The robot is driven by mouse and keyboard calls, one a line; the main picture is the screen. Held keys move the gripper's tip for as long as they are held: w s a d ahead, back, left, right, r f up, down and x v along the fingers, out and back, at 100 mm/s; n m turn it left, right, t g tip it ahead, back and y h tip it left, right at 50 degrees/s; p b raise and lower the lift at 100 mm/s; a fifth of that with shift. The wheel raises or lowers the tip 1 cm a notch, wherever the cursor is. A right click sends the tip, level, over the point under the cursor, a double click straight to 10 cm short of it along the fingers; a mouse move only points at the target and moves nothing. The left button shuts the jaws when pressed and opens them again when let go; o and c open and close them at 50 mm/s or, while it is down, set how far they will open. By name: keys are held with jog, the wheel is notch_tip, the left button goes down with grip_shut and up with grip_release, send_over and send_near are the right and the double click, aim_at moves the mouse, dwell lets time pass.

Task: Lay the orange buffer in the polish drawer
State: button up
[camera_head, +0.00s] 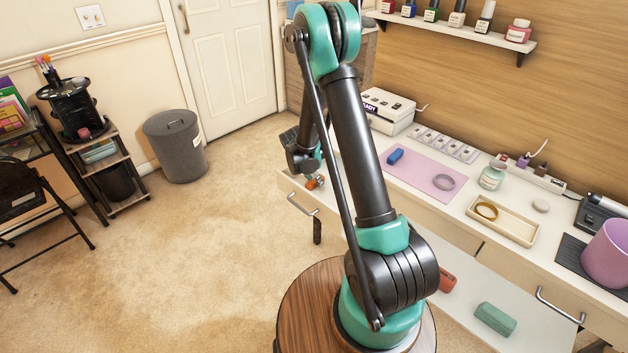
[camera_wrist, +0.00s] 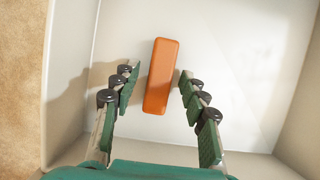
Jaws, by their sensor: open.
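The orange buffer (camera_wrist: 161,76) is a long rounded block. In the wrist view it lies on the white floor of an open drawer (camera_wrist: 115,30). My gripper (camera_wrist: 158,80) is open, with one green-padded finger on each side of the buffer and a visible gap on both sides. In the head view my arm reaches to the open drawer (camera_head: 292,181) at the left end of the desk. A small orange patch there, by my gripper, appears to be the buffer; my arm hides most of the drawer's inside.
Another open drawer (camera_head: 528,308) at the lower right holds a green block (camera_head: 495,319) and a red block (camera_head: 447,281). The desk carries a pink mat (camera_head: 413,174) with a blue block (camera_head: 395,156), and a cream tray (camera_head: 502,232).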

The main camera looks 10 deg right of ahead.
jog(key=v, duration=1.2)
jog(key=s+d+r+m+y, duration=0.1)
jog(key=s+d+r+m, duration=0.2)
jog(key=s+m, duration=0.3)
jog(key=s+d+r+m+y, duration=0.1)
jog(key=s+d+r+m, duration=0.2)
jog(key=s+m, duration=0.3)
jog(key=s+d+m+t+y, duration=0.1)
jog(key=s+d+m, duration=0.1)
jog(key=s+m, duration=1.1)
jog(key=s, duration=0.2)
jog(key=shift+s+f+t+y, duration=0.2)
jog(key=shift+s+t+y, duration=0.1)
jog(key=shift+s, duration=0.05)
jog(key=shift+d, duration=0.15)
